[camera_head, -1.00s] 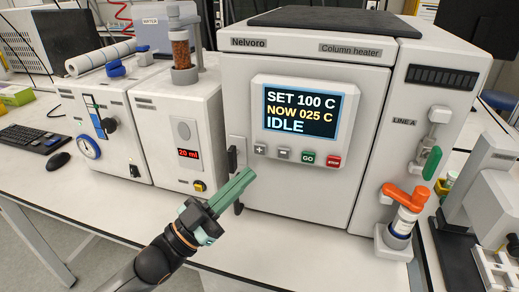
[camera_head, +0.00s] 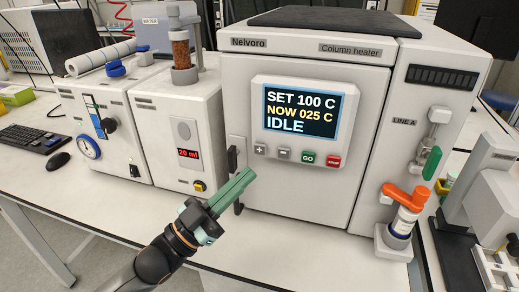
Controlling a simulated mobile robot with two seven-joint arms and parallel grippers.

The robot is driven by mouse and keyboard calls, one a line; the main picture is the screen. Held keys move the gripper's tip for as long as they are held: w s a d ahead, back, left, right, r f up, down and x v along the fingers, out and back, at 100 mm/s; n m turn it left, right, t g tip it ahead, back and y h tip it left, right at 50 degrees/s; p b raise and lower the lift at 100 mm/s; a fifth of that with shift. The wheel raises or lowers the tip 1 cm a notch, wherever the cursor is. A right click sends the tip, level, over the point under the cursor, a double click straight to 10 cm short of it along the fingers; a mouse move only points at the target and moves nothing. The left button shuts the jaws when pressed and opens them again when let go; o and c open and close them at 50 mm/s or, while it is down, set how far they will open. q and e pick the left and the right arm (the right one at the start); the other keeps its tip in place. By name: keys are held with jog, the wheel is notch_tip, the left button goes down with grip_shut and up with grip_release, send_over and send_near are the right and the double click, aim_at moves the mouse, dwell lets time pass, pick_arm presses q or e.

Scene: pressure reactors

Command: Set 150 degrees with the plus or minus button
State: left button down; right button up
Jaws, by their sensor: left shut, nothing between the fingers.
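The column heater (camera_head: 300,195) is a white box with a door and a control panel. Its screen (camera_head: 299,110) reads SET 100 C, NOW 025 C, IDLE. Below the screen are a grey plus button (camera_head: 260,149), a grey minus button (camera_head: 284,153), a green GO button (camera_head: 308,158) and a red STOP button (camera_head: 334,161). My left gripper (camera_head: 248,174) is shut and empty. Its green fingertips show just below and left of the plus button, apart from it in the picture. My right gripper is not in view.
A white unit with a 20 ml display (camera_head: 189,153) stands left of the heater. A valve with an orange handle (camera_head: 407,196) and a green lever (camera_head: 432,163) are on the right. A black door handle (camera_head: 232,160) is close to my gripper. The bench front is clear.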

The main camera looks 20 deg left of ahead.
aim_at(260, 149)
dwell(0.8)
pick_arm(q)
jog(key=s+m+t+y+b, duration=0.1)
jog(key=m+t, duration=0.1)
jog(key=m, duration=0.1)
jog(key=s+m+t+y+b, duration=0.1)
jog(key=m+t+b, duration=0.1)
jog(key=m, duration=0.1)
jog(key=s+m+t+y+b, duration=0.1)
jog(key=m+y+b, duration=0.1)
jog(key=m, duration=0.2)
jog(key=shift+s+a+t, duration=0.1)
jog(key=shift+s+t, duration=0.3)
jog(key=w+b, duration=0.1)
jog(key=w, duration=0.8)
jog(key=shift+s, duration=0.1)
dwell(0.4)
